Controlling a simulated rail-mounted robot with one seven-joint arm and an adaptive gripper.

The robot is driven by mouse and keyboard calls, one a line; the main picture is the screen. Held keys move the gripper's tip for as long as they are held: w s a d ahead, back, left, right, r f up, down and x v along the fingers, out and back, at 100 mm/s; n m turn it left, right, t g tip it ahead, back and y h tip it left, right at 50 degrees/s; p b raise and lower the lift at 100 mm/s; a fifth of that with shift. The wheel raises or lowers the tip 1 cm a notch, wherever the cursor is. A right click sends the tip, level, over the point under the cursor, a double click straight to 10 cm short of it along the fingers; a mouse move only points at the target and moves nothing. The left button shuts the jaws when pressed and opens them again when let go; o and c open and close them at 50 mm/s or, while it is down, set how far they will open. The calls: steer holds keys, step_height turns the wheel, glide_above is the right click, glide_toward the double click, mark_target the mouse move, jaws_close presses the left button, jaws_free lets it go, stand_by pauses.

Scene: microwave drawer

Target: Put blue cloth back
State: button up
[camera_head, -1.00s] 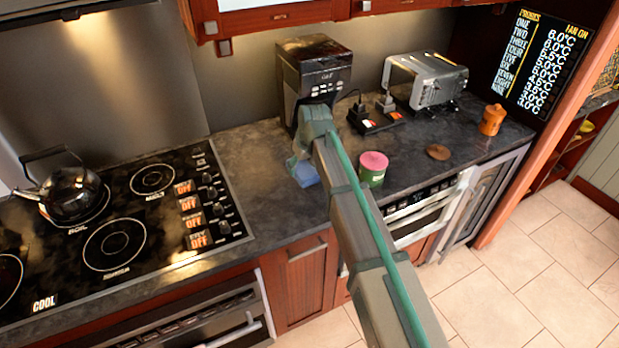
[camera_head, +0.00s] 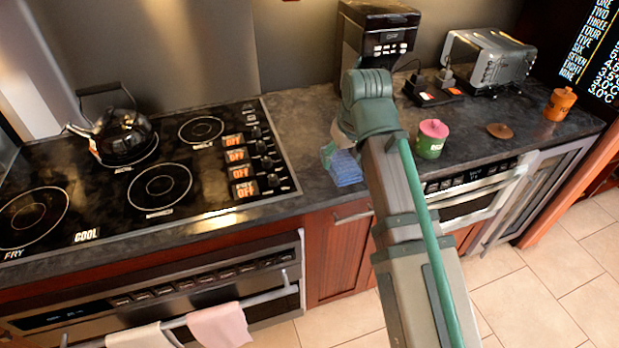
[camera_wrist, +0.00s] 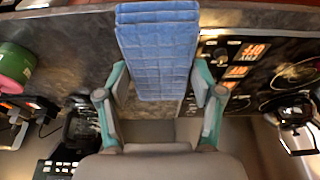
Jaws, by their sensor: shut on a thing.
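The blue cloth (camera_head: 345,168) is a folded, quilted piece that hangs at the end of my arm, by the counter's front edge. In the wrist view the cloth (camera_wrist: 158,45) fills the space between my fingers. My gripper (camera_wrist: 160,88) is shut on it. In the head view my gripper (camera_head: 338,150) is partly hidden behind my own arm. A pink cloth (camera_head: 220,326) and a whitish cloth (camera_head: 145,337) hang over the oven's rail (camera_head: 262,300) at the lower left.
The stovetop (camera_head: 150,180) with a black kettle (camera_head: 122,135) lies left of my gripper. A coffee machine (camera_head: 380,35), a green pot with pink lid (camera_head: 432,138), a toaster (camera_head: 490,58) and an orange jar (camera_head: 560,104) stand on the counter to the right. The floor (camera_head: 530,275) is clear.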

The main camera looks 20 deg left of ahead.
steer(key=shift+s+f, duration=0.2)
steer(key=shift+s, duration=0.05)
steer(key=w+a+f+p, duration=0.1)
steer(key=w+a+f, duration=0.1)
steer(key=w, duration=0.1)
steer(key=w+a+f+p, duration=0.1)
steer(key=w+a+f, duration=0.1)
steer(key=w+f, duration=0.1)
steer(key=w+a+f+p, duration=0.2)
steer(key=w+a+f, duration=0.1)
steer(key=w, duration=0.1)
steer(key=shift+w+a+f+p, duration=0.15)
steer(key=shift+w+a+f, duration=0.15)
steer(key=shift+f, duration=0.15)
steer(key=shift+w+a+f+p, duration=0.15)
steer(key=shift+w+f, duration=0.15)
steer(key=shift+f, duration=0.15)
steer(key=shift+f+p, duration=0.3)
steer(key=shift+f, duration=1.25)
steer(key=shift+f, duration=0.2)
steer(key=o, duration=1.3)
steer(key=shift+o, duration=0.2)
steer(key=shift+r, duration=0.1)
